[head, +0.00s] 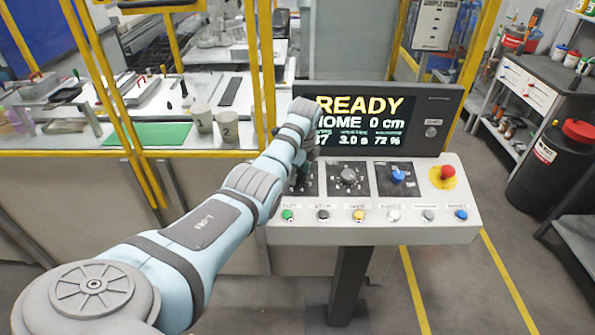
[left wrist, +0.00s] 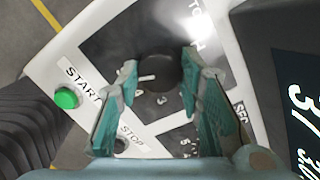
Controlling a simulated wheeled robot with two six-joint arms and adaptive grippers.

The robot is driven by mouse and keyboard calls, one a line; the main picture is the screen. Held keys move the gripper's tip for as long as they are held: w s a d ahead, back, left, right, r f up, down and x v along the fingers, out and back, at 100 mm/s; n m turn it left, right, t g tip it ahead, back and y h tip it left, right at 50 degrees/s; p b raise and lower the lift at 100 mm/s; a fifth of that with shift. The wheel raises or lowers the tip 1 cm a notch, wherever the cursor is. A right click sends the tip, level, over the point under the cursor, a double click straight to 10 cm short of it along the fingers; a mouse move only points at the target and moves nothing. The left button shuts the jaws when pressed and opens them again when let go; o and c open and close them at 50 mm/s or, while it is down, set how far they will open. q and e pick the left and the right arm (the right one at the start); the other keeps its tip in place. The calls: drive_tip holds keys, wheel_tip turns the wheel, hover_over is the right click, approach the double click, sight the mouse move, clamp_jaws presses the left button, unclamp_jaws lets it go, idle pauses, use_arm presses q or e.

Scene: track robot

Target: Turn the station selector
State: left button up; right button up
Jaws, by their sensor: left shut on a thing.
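The station selector is a round dark knob (left wrist: 160,72) on a black plate with white numbers, at the left end of the sloped control panel (head: 430,215). In the head view my left arm and gripper (head: 303,178) cover most of it. In the left wrist view my left gripper (left wrist: 159,76) has one teal finger on each side of the knob and is shut on it. The label beside the knob is only partly readable. My right gripper is in neither view.
A grey dial (head: 348,177), a blue knob (head: 397,175) and a red mushroom button (head: 447,172) stand to the right on the panel. Several buttons line its front edge, with a green one (head: 288,215) leftmost. A screen (head: 375,120) reading READY rises behind.

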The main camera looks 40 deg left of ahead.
use_arm(q)
drive_tip(key=shift+s+f, duration=0.1)
drive_tip(key=o, duration=1.2)
drive_tip(key=shift+c, duration=0.2)
drive_tip(key=v, duration=1.2)
